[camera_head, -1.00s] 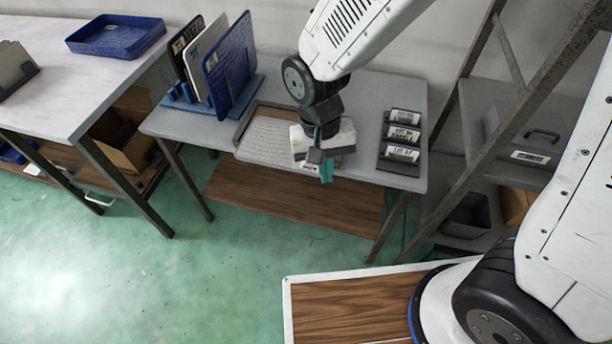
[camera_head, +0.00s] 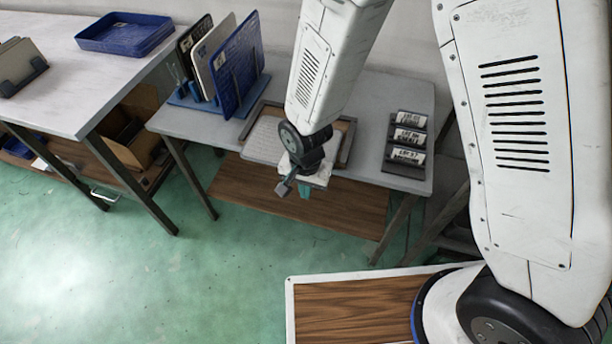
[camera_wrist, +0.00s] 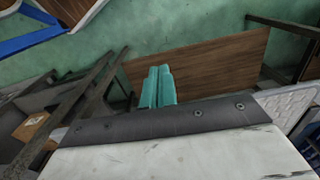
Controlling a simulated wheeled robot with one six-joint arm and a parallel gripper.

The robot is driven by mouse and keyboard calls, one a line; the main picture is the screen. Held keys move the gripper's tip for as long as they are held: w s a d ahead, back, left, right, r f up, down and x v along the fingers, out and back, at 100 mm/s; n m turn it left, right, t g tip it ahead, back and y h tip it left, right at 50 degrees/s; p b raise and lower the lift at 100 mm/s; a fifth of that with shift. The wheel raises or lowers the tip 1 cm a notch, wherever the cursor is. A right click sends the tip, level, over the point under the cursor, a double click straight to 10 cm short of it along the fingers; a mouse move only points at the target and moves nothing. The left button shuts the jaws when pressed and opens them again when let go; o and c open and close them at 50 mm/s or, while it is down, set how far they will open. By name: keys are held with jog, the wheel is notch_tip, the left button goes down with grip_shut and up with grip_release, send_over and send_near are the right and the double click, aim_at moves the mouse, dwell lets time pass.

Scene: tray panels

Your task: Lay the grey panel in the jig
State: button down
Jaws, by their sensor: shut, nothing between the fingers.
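The light grey, textured panel (camera_head: 265,142) lies on the jig (camera_head: 350,140), a shallow tray with a dark rim and brown floor on the table. Brown floor shows behind and to the right of the panel, which reaches to the table's front edge. My arm hides part of both, so I cannot tell whether the panel lies flat. A corner of textured grey surface shows at the right of the wrist view (camera_wrist: 292,103). My gripper (camera_head: 304,191), with teal fingers, is shut and empty at the table's front edge; its fingertips (camera_wrist: 157,72) touch together, clear of the panel.
A blue rack (camera_head: 200,104) holds upright black, pale and blue panels at the table's left. Several labelled dark blocks (camera_head: 407,138) stand in a holder at the right. A brown lower shelf (camera_head: 300,210) is below.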

jog(key=shift+w+d+f, duration=0.1)
jog(key=shift+w+d, duration=0.15)
jog(key=shift+w, duration=0.35)
jog(key=shift+w+d, duration=0.25)
jog(key=shift+w, duration=0.4)
jog(key=shift+w+d+f, duration=0.1)
jog(key=shift+w+d, duration=0.15)
jog(key=shift+w, duration=0.35)
jog(key=shift+w, duration=0.1)
jog(key=shift+w+d, duration=0.25)
jog(key=shift+w, duration=0.35)
jog(key=shift+w+d, duration=0.25)
jog(key=shift+w, duration=0.4)
jog(key=shift+w+d, duration=0.25)
jog(key=shift+w, duration=0.35)
